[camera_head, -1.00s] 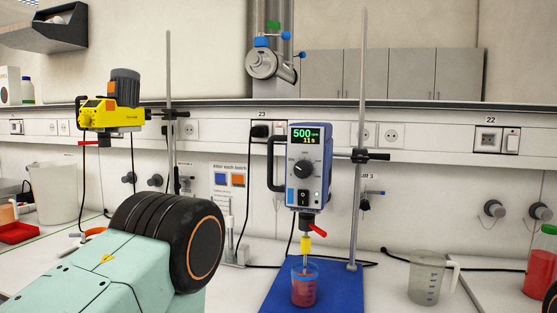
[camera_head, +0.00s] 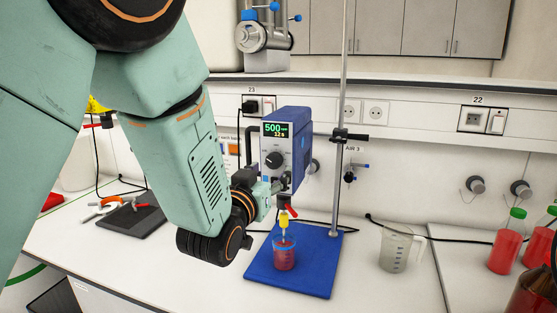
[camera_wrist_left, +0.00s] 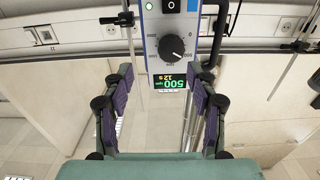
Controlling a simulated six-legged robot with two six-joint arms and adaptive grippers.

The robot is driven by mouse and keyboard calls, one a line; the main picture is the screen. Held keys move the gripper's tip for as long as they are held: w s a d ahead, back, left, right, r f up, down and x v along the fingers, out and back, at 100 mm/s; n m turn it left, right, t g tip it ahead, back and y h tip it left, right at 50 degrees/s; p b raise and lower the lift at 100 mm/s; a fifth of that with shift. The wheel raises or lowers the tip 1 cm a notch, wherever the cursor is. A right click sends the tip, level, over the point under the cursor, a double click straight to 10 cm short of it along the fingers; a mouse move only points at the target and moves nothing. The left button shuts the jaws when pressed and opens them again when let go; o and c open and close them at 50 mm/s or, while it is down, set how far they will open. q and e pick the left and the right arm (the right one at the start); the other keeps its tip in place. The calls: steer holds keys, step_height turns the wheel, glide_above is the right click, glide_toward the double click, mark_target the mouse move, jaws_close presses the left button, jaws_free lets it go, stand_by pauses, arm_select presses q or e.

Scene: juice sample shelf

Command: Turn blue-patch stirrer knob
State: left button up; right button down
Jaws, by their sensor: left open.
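The blue stirrer (camera_head: 289,145) hangs on a stand over a blue mat (camera_head: 310,270). Its display reads 500 and 12 s. The black round knob (camera_head: 273,160) sits below the display; its white pointer mark shows in the wrist view, where the knob (camera_wrist_left: 171,47) appears upside down. My left gripper (camera_head: 284,184) is at the stirrer's lower front, below the knob in the head view. In the left wrist view the gripper (camera_wrist_left: 162,80) is open, its purple-padded fingers apart on either side of the stirrer face, nothing between them clearly touched. My right gripper is not in view.
A cup of red liquid (camera_head: 284,256) stands under the stirrer. The stand rod (camera_head: 341,160) rises just right of it. A clear jug (camera_head: 396,250) and red bottles (camera_head: 507,242) stand to the right. A black plate (camera_head: 131,217) lies at left.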

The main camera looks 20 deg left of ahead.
mark_target(272, 164)
arm_select(q)
steer(key=w+a, duration=0.1)
steer(key=w, duration=0.2)
steer(key=w+a, duration=0.1)
steer(key=shift+w+a+f+p, duration=0.2)
steer(key=shift+a+f+p, duration=0.15)
steer(key=shift+f, duration=0.05)
steer(key=shift+w, duration=0.35)
steer(key=shift+d+r, duration=0.3)
steer(key=shift+d, duration=0.45)
steer(key=shift+w+d, duration=0.1)
steer(key=shift+d, duration=0.25)
steer(key=shift+w, duration=0.1)
steer(key=shift+w+a+f, duration=0.15)
steer(key=shift+a+f, duration=0.05)
steer(key=shift+a, duration=0.05)
steer(key=shift+w+a+f, duration=0.1)
steer(key=shift+a+f, duration=0.05)
steer(key=shift+a, duration=0.5)
steer(key=shift+c, duration=2.1)
steer(key=shift+s+d+r, duration=0.2)
steer(key=shift+d+r, duration=0.05)
steer(key=shift+d, duration=0.4)
steer(key=shift+c, duration=2.2)
steer(key=shift+a+f, duration=0.1)
steer(key=shift+a, duration=0.3)
steer(key=c, duration=0.3)
steer(key=shift+d, duration=0.25)
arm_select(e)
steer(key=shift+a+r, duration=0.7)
